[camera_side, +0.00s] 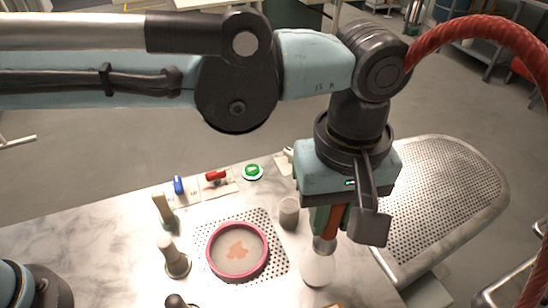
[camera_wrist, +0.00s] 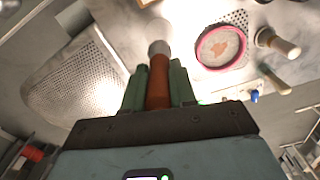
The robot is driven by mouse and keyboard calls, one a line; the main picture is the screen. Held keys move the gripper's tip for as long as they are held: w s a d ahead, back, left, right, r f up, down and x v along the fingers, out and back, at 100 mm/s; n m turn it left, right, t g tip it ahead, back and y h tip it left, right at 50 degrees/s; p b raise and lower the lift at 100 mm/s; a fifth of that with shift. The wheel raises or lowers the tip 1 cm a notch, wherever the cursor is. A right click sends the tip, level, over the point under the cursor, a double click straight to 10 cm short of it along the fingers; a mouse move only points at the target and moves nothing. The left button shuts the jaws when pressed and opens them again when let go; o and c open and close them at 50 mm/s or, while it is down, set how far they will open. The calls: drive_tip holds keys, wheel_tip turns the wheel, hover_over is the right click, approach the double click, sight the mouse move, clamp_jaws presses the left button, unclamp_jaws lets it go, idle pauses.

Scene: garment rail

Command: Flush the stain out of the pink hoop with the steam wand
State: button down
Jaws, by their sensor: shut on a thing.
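The pink hoop (camera_side: 211,266) lies flat on a perforated patch of the marble table, with pale cloth inside it. A reddish-orange stain (camera_side: 237,249) shows near the middle of the cloth. The hoop also shows at the upper right in the wrist view (camera_wrist: 199,58). My gripper (camera_side: 331,222) is shut on a brown-handled tool (camera_wrist: 158,82), apparently the steam wand, right of the hoop. The tool points down, with a metal collar. A white rounded piece (camera_side: 317,270) sits below the collar; I cannot tell whether it is part of the tool. The green fingers (camera_wrist: 158,88) flank the handle.
Several wooden-handled tools (camera_side: 174,262) stand left of the hoop. A perforated board (camera_side: 450,195) is at right.

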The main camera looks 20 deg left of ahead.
drive_tip(key=s+a, duration=0.1)
drive_tip(key=a, duration=1.3)
drive_tip(key=shift+s+f, duration=0.2)
drive_tip(key=shift+f, duration=2.6)
drive_tip(key=w+a+r+m, duration=0.2)
drive_tip(key=a, duration=0.6)
drive_tip(key=w+a+r+m, duration=0.2)
drive_tip(key=a+r, duration=0.1)
drive_tip(key=a, duration=0.6)
drive_tip(key=w+a+r+m, duration=0.2)
drive_tip(key=w+a+r, duration=0.1)
drive_tip(key=a, duration=0.5)
drive_tip(key=shift+a+r, duration=0.2)
drive_tip(key=shift+a, duration=0.1)
idle(1.0)
